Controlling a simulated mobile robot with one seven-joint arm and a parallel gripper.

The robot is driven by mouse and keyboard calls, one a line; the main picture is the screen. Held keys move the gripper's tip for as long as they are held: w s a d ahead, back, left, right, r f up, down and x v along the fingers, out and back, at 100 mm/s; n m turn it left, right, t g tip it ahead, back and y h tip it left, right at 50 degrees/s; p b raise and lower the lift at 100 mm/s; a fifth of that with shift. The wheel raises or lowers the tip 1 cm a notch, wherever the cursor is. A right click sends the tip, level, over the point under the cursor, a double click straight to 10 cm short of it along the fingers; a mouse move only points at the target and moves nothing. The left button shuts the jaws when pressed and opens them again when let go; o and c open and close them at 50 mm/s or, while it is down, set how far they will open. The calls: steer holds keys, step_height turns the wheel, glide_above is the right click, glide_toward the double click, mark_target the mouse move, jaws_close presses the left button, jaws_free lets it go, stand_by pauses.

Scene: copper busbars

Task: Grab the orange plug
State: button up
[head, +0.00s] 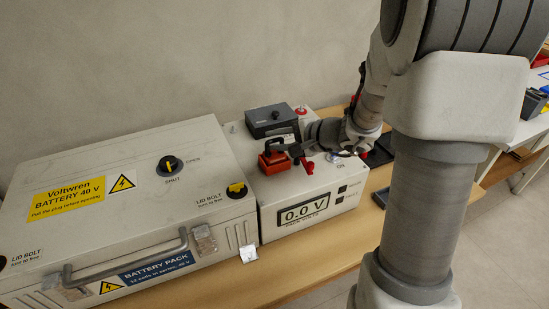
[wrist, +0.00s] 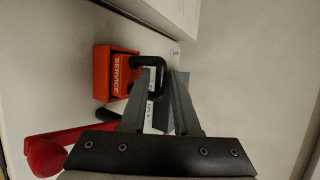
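The orange plug (head: 274,162), a block with a black handle, sits on top of the white unit with the 0.0 V display. In the wrist view the orange block (wrist: 101,76) reads SERVICE, and its black handle (wrist: 150,61) bends toward my fingers. My gripper (wrist: 166,82) is open, its two fingertips apart at the handle. Part of the handle shows between the fingers, nearer the left one; I cannot tell whether they touch. In the head view my gripper (head: 296,148) is right beside the plug, on its right.
A red lever (wrist: 45,155) is close to the gripper in the wrist view. A dark grey box (head: 271,120) stands behind the plug. The large battery pack (head: 120,215) fills the left, with a black-and-yellow SHUT knob (head: 171,164) on top.

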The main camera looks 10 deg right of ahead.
jaws_close()
steer(key=shift+r, duration=0.1)
stand_by(1.2)
